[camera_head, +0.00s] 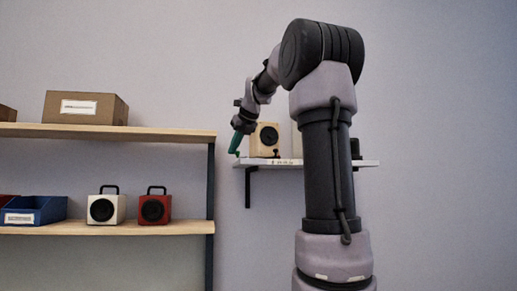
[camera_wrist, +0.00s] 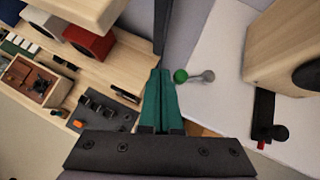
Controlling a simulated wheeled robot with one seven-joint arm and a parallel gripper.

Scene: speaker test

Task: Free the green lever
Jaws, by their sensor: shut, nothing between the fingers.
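The green lever (camera_wrist: 180,76) shows in the wrist view as a green ball knob on a short grey stem. It is over the white top of the wall shelf (camera_wrist: 205,45), close to the shelf's left edge. My gripper (camera_wrist: 160,72) has green fingers that are shut with nothing between them. Its tips appear just left of the green knob; I cannot tell whether they touch. A black bar with a black knob (camera_wrist: 277,132) and a small red part lies further right on the shelf. In the head view my gripper (camera_head: 235,147) points down at the wall shelf's left end.
A wooden speaker (camera_head: 265,139) stands on the wall shelf, right of my gripper. The wooden shelf unit (camera_head: 150,132) at left holds a cardboard box (camera_head: 86,108), a blue bin (camera_head: 36,211), a white speaker (camera_head: 106,207) and a red speaker (camera_head: 155,207). A dark post stands between the two shelves.

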